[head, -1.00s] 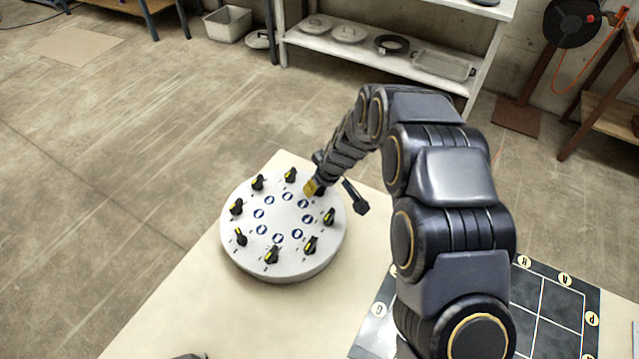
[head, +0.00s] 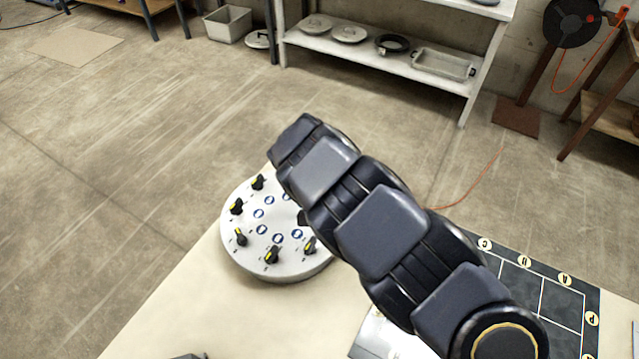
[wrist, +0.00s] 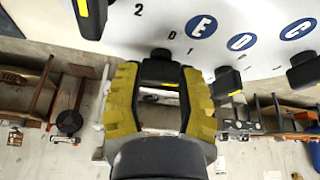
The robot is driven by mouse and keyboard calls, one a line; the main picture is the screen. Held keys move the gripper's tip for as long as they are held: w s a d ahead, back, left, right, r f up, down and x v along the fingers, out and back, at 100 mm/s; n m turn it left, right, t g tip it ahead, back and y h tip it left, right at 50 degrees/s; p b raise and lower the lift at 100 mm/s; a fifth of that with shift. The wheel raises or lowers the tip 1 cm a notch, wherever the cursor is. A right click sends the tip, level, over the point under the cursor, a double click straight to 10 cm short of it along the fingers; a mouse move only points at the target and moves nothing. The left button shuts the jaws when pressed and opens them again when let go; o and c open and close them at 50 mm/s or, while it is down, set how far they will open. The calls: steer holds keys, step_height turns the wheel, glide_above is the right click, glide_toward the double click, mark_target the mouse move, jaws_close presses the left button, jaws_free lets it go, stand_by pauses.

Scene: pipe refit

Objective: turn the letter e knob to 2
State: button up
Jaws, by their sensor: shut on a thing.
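The round white dial board (head: 247,262) stands on the pale table, with black yellow-marked knobs around its rim. In the wrist view, the blue letter E disc (wrist: 201,27) shows on the board (wrist: 150,28), with a printed 2 up and left of it. My gripper (wrist: 159,76) has its yellow-padded fingers on either side of the black E knob (wrist: 158,62), shut on it. A small yellow mark shows low on that knob; its exact setting is hard to read. In the head view my arm hides the gripper, this knob and the board's right side.
A neighbouring knob (wrist: 90,16) is close to my left finger, and the D knob (wrist: 227,82) is close to the right one. A dark lettered grid board (head: 560,310) lies at the table's right. Shelves (head: 440,78) stand behind, across open floor.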

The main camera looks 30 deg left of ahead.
steer(key=m+h, duration=0.1)
steer(key=m, duration=0.2)
steer(key=shift+f, duration=0.1)
steer(key=m+h, duration=0.1)
steer(key=m, duration=0.1)
steer(key=m+h, duration=0.1)
steer(key=m, duration=0.2)
steer(key=shift+g, duration=0.3)
steer(key=shift+d+m, duration=0.1)
steer(key=shift+m, duration=0.2)
steer(key=o, duration=1.1)
steer(key=shift+s+a+r, duration=0.1)
steer(key=shift+a+r, duration=0.1)
steer(key=shift+r, duration=0.35)
steer(key=v, duration=1.1)
steer(key=shift+s+a, duration=0.1)
